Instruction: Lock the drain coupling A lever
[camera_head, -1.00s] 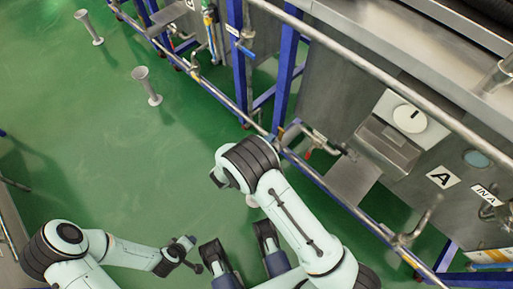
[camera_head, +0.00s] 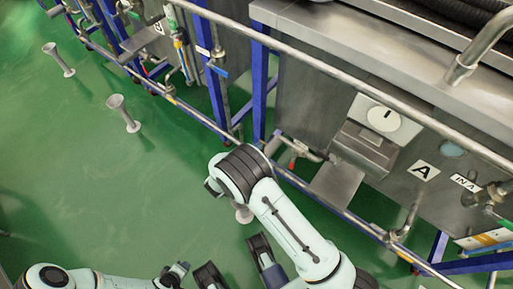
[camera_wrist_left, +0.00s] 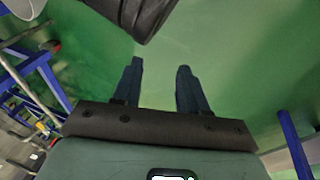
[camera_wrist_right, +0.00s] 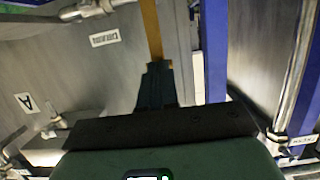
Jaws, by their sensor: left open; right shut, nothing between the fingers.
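The tank panel marked A (camera_head: 423,170) is at the right of the head view. Under it a bent pipe with a red lever end (camera_head: 293,163) sits left of a metal shelf; I cannot tell whether this is the drain coupling A lever. A bent pipe and valve (camera_head: 410,215) stands lower right; a similar fitting shows in the right wrist view (camera_wrist_right: 55,125). My right gripper (camera_wrist_right: 157,82) is shut and empty, its fingertips in front of an orange-brown strip. I cannot pick out its fingers in the head view. My left gripper (camera_wrist_left: 157,78) is open and empty above green floor.
A long metal rail (camera_head: 380,83) crosses in front of the tanks. Blue frame posts (camera_head: 259,85) and low pipes run along them. Flared floor stands (camera_head: 123,113) are at the left. The green floor (camera_head: 90,190) at left is mostly clear.

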